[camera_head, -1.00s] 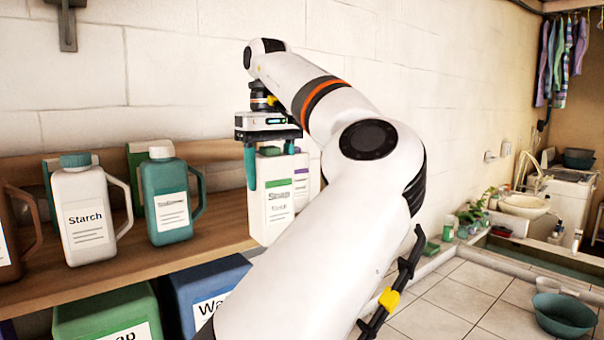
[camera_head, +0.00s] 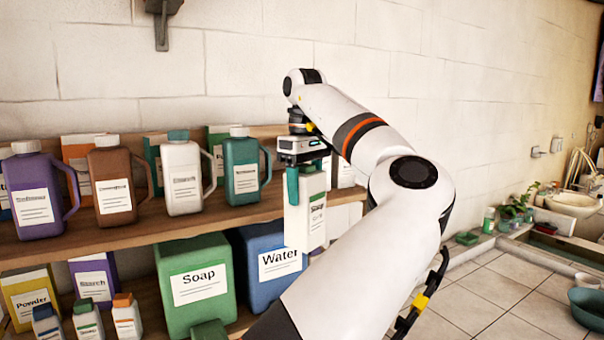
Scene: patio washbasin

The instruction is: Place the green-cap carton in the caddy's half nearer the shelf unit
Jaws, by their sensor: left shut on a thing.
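My left gripper (camera_head: 304,178) is shut on a tall white carton (camera_head: 304,218) with a green-striped label and holds it upright by its top. The fingers hide the carton's top, so its cap colour cannot be seen. The carton hangs in front of the right end of the wooden shelf unit (camera_head: 150,232), right of a teal jug. I cannot tell whether it touches the shelf. The caddy is not in view. My right gripper is not in view.
Purple, brown, white and teal (camera_head: 240,172) jugs stand on the upper shelf. Below are a green Soap container (camera_head: 197,285), a blue Water container (camera_head: 270,262) and several small bottles. Tiled floor (camera_head: 490,290) lies open at right, with a green basin (camera_head: 588,308) at its edge.

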